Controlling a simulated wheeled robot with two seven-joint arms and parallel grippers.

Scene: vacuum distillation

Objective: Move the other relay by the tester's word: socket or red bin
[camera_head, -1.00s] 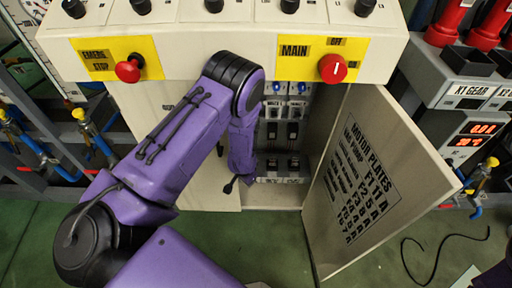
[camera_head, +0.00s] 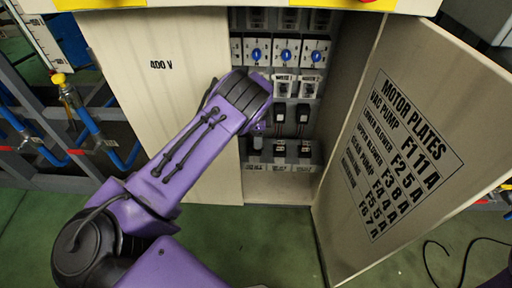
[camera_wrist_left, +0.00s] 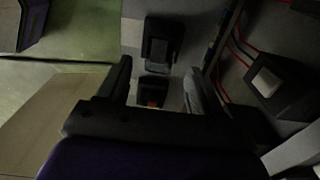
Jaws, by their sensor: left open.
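Inside the open cabinet in the head view, two black relay-like blocks, one on the left (camera_head: 280,114) and one on the right (camera_head: 303,114), sit side by side. Below them is a grey shelf or socket row (camera_head: 282,168) with small dark parts. In the left wrist view my left gripper (camera_wrist_left: 158,72) is open. A dark block with a red-orange spot (camera_wrist_left: 153,94) shows between its fingers, and another black block (camera_wrist_left: 163,42) lies just beyond. Contact cannot be told. No red bin is recognisable.
The open cabinet door (camera_head: 420,140) with its motor plate list stands to the right of the opening. A closed beige panel (camera_head: 160,110) marked 400 V is on the left. Blue-knobbed switches (camera_head: 287,54) are above the black blocks. Pipework is at far left.

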